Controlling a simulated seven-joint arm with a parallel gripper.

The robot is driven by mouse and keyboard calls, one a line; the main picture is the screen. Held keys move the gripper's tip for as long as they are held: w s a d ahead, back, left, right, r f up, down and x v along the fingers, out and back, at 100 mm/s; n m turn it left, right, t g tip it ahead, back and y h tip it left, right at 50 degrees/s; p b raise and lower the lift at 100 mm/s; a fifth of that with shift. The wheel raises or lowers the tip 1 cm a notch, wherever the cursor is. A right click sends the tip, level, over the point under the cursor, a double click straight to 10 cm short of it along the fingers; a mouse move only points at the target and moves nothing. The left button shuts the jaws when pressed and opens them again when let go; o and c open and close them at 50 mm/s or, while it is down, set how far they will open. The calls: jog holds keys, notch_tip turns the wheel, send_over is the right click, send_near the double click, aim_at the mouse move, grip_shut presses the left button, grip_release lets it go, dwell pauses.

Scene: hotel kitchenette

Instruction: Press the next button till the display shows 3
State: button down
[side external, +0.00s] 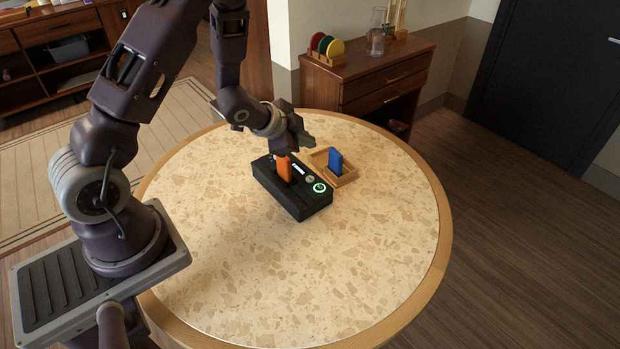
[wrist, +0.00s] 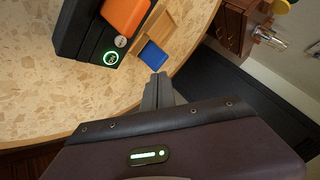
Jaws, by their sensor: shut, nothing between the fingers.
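A black box-shaped device (side external: 303,207) sits on the round table, and its end also shows in the wrist view (wrist: 70,32). An orange block (side external: 284,170) stands upright in its top. A small lit display (side external: 299,169) is beside the block; its reading is too small to make out. Near the end are a small grey button (side external: 310,178) and a green-lit ring button (side external: 319,188), also seen in the wrist view as the grey button (wrist: 121,42) and the ring (wrist: 111,58). My gripper (side external: 308,140) is shut and empty, above and behind the device, apart from the buttons.
The speckled tabletop (side external: 375,240) is clear at the front and right. A wooden cabinet (side external: 370,80) with coloured discs and a glass jug stands beyond the table.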

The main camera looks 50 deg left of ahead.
aim_at(307, 180)
jog(key=shift+f, duration=4.4)
jog(key=shift+f, duration=0.1)
jog(key=shift+f, duration=0.3)
jog(key=shift+f, duration=0.35)
jog(key=shift+r, duration=0.75)
jog(key=shift+r, duration=2.5)
